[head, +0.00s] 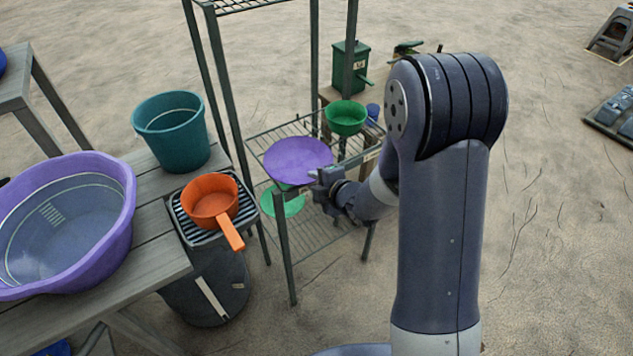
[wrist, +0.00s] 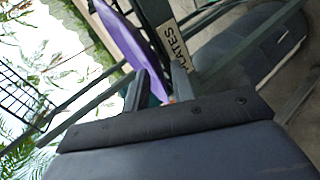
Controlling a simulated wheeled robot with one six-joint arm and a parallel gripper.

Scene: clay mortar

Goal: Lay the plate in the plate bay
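The purple plate (head: 297,158) is roughly level at the height of the rack's upper wire shelf (head: 262,143), over its left front part. I cannot tell whether it touches the wires. My gripper (head: 322,178) holds the plate's near right rim. In the wrist view the plate (wrist: 128,42) runs down between the two fingers (wrist: 160,90), which close on its edge. A label reading "PLATES" (wrist: 178,42) is on a rack bar just beside the plate in the wrist view. The bay's limits are hard to make out.
A green bowl (head: 346,114) is on the rack right of the plate. A green dish (head: 284,203) lies below. Rack posts (head: 283,240) stand close around. Left are an orange pan (head: 211,203) on a grill, a teal bucket (head: 172,130) and a purple basin (head: 110,235).

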